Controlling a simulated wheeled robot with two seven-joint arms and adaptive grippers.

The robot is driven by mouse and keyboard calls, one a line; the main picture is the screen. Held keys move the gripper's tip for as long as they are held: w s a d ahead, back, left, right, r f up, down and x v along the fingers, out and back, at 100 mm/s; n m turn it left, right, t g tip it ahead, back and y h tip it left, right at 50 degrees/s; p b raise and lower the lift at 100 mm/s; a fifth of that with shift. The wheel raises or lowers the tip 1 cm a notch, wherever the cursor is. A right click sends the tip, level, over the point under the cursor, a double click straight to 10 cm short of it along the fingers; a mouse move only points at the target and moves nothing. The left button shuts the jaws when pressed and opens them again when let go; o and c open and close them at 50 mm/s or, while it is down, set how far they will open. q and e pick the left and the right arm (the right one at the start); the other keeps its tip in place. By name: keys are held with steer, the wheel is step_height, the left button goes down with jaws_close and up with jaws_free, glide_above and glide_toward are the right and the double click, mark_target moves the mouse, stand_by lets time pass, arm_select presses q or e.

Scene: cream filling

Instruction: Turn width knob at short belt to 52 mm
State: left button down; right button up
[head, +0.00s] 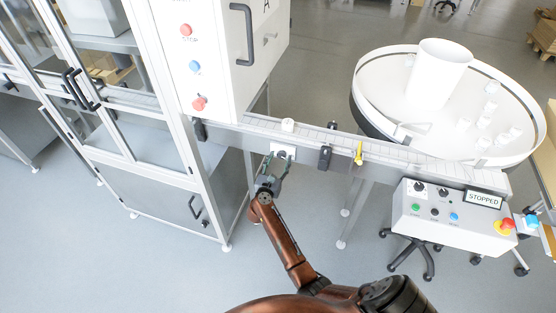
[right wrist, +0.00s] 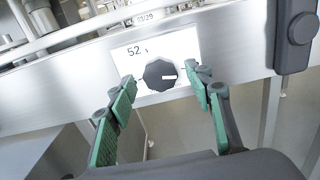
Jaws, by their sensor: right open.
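The width knob (right wrist: 160,75) is dark and round with a white pointer mark, set on a white plate (right wrist: 187,47) on the front of the short belt's rail. The plate's display reads 52, followed by a small mark I cannot read. My right gripper (right wrist: 161,82) is open, with one green-padded finger on each side of the knob; I see a gap on both sides. In the head view the right gripper (head: 272,174) reaches up to the white plate (head: 285,152) on the belt (head: 340,138). My left gripper is not in view.
A black clamp (head: 325,157) sits on the rail right of the plate, with a yellow piece (head: 358,153) further right. A white round turntable (head: 380,110) stands behind the belt. A control box (head: 455,212) shows STOPPED. A glazed cabinet (head: 125,120) stands left.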

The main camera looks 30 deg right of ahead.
steer(key=shift+d, duration=0.1)
steer(key=shift+c, duration=1.4)
steer(key=c, duration=0.9)
